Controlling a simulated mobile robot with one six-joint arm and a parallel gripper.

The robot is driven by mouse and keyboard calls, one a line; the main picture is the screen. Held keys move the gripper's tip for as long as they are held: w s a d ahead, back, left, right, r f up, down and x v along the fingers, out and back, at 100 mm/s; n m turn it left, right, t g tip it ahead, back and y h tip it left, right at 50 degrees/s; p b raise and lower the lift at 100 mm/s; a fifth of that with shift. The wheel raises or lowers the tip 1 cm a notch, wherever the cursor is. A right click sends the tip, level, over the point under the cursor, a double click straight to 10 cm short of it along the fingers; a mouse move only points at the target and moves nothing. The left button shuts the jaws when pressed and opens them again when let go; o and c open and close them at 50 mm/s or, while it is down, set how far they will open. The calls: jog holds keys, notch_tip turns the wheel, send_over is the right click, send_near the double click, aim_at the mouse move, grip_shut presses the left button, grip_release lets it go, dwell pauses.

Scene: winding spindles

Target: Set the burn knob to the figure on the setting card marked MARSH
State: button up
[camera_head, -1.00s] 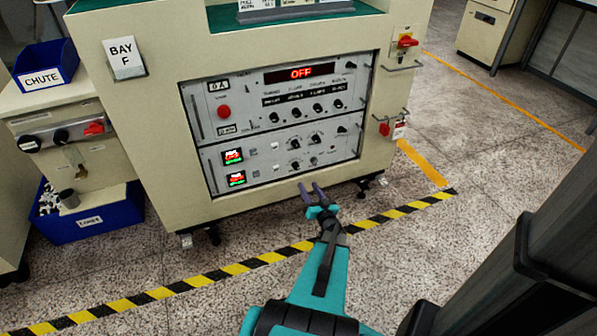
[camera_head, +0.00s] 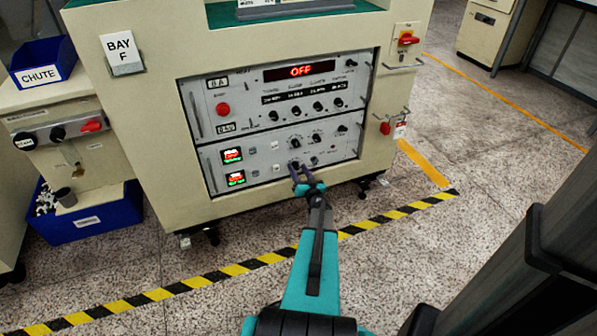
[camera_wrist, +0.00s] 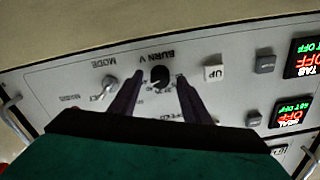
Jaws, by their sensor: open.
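The burn knob is a small dark round knob (camera_wrist: 159,76) under the upside-down label BURN V in the wrist view. It sits between the tips of my open gripper (camera_wrist: 157,84), which appears apart from it on both sides. In the head view my gripper (camera_head: 304,178) reaches the lower part of the lower panel (camera_head: 262,172) and partly covers the knobs there. The knob's exact pointer figure is too small to read. Cards with print (camera_head: 290,4) stand on top of the cabinet, cut off by the picture edge; no MARSH marking is legible.
A MODE knob (camera_wrist: 105,88) lies beside the burn knob, and an UP button (camera_wrist: 214,73) is on its other side. Red and green displays (camera_wrist: 303,57) are farther right. The cabinet (camera_head: 130,130) carries an upper panel reading OFF, a red button (camera_head: 222,109) and side handles.

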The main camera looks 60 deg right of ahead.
jog(key=c, duration=1)
jog(key=shift+c, duration=0.2)
jog(key=shift+n, duration=0.3)
jog(key=shift+n+b, duration=1.1)
jog(key=shift+n, duration=1.5)
jog(key=o, duration=1)
jog(key=shift+o, duration=0.2)
